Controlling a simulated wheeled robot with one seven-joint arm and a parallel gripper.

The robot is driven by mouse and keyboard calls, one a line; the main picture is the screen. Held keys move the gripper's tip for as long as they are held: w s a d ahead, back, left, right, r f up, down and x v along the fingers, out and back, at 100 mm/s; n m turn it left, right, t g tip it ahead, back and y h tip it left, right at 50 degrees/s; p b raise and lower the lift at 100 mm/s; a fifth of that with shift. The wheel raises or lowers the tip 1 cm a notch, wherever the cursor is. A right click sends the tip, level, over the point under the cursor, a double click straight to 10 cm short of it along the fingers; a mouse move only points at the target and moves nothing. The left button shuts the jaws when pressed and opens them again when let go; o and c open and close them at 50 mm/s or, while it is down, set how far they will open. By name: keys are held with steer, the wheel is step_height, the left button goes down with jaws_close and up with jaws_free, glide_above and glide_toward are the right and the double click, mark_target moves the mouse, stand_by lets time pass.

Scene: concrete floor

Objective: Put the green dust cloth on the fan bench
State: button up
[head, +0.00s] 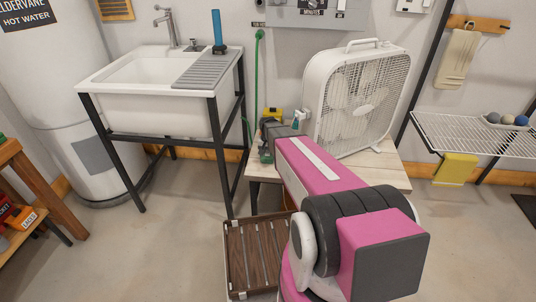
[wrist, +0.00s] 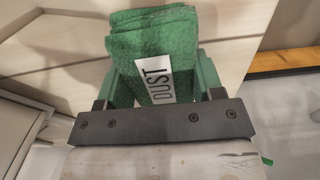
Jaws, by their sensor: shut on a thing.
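The green dust cloth (wrist: 150,38), folded in layers with a white DUST label, fills the space between the green fingers of my gripper (wrist: 163,84) in the wrist view. My gripper is shut on it. Pale boards of the fan bench (wrist: 50,50) show behind and below the cloth; I cannot tell whether it touches them. In the head view the fan bench (head: 388,172) is a low pale wooden bench with a white box fan (head: 355,98) on it. My arm reaches to its left end and hides much of its front. The gripper and cloth are largely hidden there.
A white utility sink (head: 150,80) on a dark frame stands left of the bench. A slatted brown crate (head: 250,262) is on the floor in front. A wire drying rack (head: 480,135) with a yellow cloth (head: 455,168) is at right. A green cord (head: 257,60) hangs behind.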

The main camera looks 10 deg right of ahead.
mark_target(268, 153)
steer(key=o, duration=0.9)
steer(key=shift+c, duration=0.2)
step_height(268, 153, up, 12)
steer(key=s+n, duration=0.3)
steer(key=s, duration=1.8)
steer(key=shift+s+r+n, duration=0.15)
steer(key=shift+s+n, duration=0.15)
steer(key=shift+a, duration=0.1)
